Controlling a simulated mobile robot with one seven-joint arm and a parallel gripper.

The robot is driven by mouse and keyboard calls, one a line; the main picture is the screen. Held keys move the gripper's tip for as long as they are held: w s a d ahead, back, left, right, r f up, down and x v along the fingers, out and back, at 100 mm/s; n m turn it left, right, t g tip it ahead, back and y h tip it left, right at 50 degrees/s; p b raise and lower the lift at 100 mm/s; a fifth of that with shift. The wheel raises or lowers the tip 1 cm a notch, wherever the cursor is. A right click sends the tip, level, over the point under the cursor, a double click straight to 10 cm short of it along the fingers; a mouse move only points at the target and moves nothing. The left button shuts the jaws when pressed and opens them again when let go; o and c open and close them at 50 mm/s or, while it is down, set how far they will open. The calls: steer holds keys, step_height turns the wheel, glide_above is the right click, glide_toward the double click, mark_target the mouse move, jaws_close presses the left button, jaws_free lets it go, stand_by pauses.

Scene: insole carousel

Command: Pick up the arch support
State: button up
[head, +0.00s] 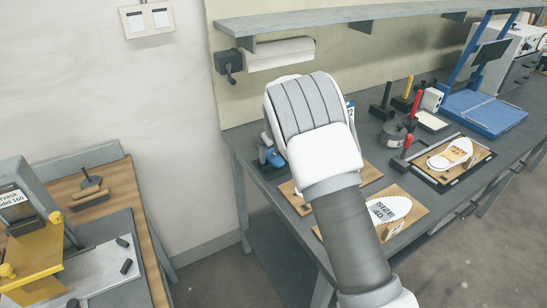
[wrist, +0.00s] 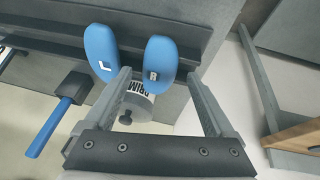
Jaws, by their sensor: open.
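Two blue rounded pads stand side by side in the wrist view, one marked L (wrist: 101,47) and one marked R (wrist: 161,62). No label names either one as the arch support, so I cannot tell if it is one of them. My gripper (wrist: 158,78) is open, with nothing seen held. Its fingers reach toward the pads, and the R pad shows between the fingertips. I cannot tell whether a finger touches it. In the head view my arm hides the gripper and most of that bench end.
A grey can (wrist: 138,100) with a partly hidden label is behind the fingers. A blue-handled tool (wrist: 55,118) lies left. In the head view, the grey bench (head: 252,182) holds a SIZE 40 insole (head: 389,208), a black-framed tray (head: 424,178) and a blue platform (head: 484,112).

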steer(key=shift+w+f, duration=0.15)
steer(key=shift+f, duration=0.15)
jaws_close()
stand_by(0.3)
